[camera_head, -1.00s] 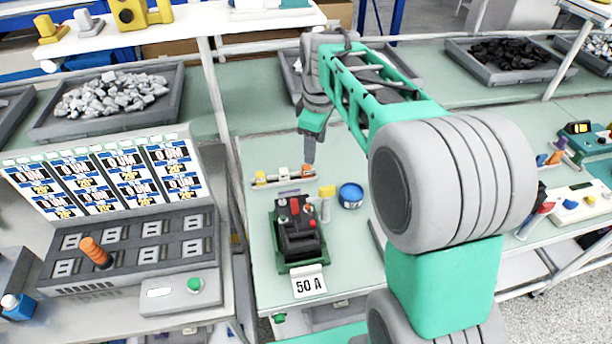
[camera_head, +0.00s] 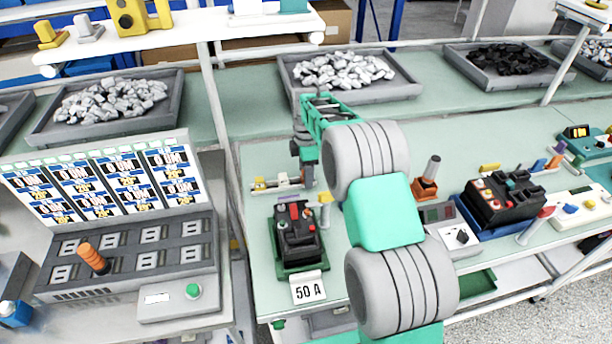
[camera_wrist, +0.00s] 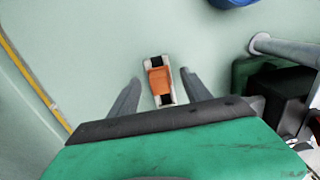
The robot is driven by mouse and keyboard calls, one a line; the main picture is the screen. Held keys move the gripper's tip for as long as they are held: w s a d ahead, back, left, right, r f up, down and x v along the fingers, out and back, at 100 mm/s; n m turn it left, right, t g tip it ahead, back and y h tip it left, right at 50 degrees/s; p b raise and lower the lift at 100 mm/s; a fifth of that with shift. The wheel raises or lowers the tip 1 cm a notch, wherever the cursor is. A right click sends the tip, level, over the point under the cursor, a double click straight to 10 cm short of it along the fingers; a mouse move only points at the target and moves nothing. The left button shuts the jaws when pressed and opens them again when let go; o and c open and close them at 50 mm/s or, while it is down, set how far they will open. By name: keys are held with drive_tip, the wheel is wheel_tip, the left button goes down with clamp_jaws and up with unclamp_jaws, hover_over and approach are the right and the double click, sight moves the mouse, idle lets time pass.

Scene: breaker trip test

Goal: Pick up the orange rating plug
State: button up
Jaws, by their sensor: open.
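The orange rating plug (camera_wrist: 160,82) lies in the wrist view on a small pale holder with dark parts (camera_wrist: 153,62). My gripper (camera_wrist: 160,77) is open, with one finger to the left and one to the right of the plug, both apart from it in the picture. I cannot tell how high the fingers are above it. In the head view my gripper (camera_head: 306,178) is over the right end of the low rack (camera_head: 270,188), and the orange plug is hidden there. A yellow plug (camera_head: 259,183) shows at the rack's left end.
A black breaker on a green base (camera_head: 297,240) with a "50 A" card (camera_head: 308,288) stands just in front of the rack. A blue round container (camera_wrist: 235,2) shows at the wrist view's top. A grey panel with an orange-handled tool (camera_head: 92,258) is at left.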

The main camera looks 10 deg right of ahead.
clamp_jaws()
idle(0.5)
